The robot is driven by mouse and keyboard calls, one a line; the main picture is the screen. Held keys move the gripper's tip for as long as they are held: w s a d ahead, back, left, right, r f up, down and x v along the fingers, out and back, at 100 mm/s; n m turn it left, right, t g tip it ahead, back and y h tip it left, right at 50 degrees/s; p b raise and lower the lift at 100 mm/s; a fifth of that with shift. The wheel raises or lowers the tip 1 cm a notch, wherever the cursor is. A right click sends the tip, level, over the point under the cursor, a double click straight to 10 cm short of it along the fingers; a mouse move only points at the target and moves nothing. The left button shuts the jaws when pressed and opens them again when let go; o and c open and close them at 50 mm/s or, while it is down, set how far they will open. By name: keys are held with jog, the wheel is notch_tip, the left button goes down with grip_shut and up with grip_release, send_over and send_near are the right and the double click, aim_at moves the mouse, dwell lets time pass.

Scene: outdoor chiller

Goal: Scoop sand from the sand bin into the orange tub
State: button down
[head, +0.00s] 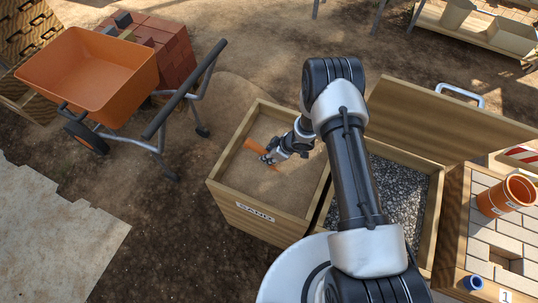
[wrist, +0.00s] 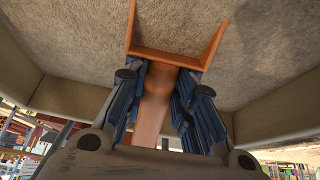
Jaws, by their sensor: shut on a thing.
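The sand bin (head: 228,202) is an open wooden box labelled SAND in the middle of the head view, with tan sand (head: 245,178) inside. My gripper (head: 268,157) is over the bin and shut on the handle of an orange scoop (head: 253,146). In the wrist view the scoop (wrist: 165,57) extends ahead of the fingers (wrist: 162,75), with sand (wrist: 240,60) beyond it. I cannot tell whether the scoop touches the sand or holds any. The orange tub (head: 92,80) sits on a wheelbarrow frame at the upper left, apart from the bin.
A gravel compartment (head: 398,190) adjoins the bin on the right, with a raised wooden lid (head: 440,120) behind. Bricks (head: 165,50) are stacked behind the wheelbarrow. Bare ground lies between wheelbarrow and bin.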

jog(key=shift+r, duration=0.1)
dwell(0.3)
notch_tip(320, 180, up, 16)
jog(key=p, duration=1.3)
dwell(0.7)
